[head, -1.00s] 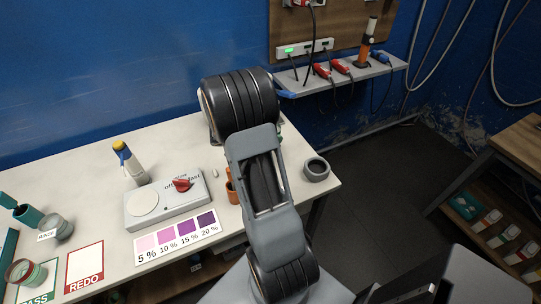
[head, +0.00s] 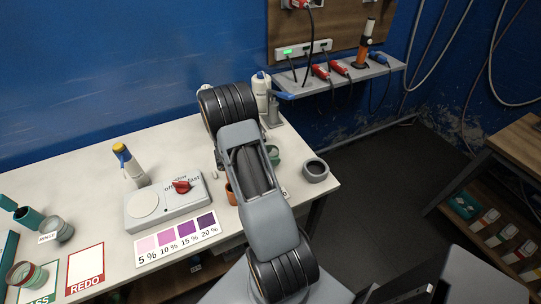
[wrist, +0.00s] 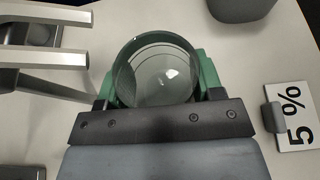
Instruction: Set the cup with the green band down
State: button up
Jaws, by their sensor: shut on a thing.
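The cup (wrist: 155,75) is clear and greyish, seen from above between my jaws in the wrist view. Green shows on both sides of it; I cannot tell band from finger pads there. My gripper (wrist: 157,90) is shut on this cup. In the head view, my arm hides most of the gripper and cup. A small green part (head: 273,155) shows just right of the arm, over the right part of the white table (head: 90,160). Whether the cup's base touches the table is hidden.
A dark grey pot (head: 315,171) stands right of the gripper near the table edge. A 5 % card (wrist: 293,116) lies right in the wrist view, and a metal frame (wrist: 45,58) is close at left. A grey device with a red knob (head: 167,202) stands left of my arm.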

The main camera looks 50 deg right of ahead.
jog(key=shift+f, duration=0.2)
jog(key=o, duration=1)
jog(key=shift+r, duration=0.15)
jog(key=shift+a+r, duration=0.1)
jog(key=shift+r, duration=0.05)
jog(key=b+v, duration=0.2)
jog(key=v, duration=0.9)
jog(key=shift+w+a, duration=0.2)
jog(key=shift+a, duration=0.15)
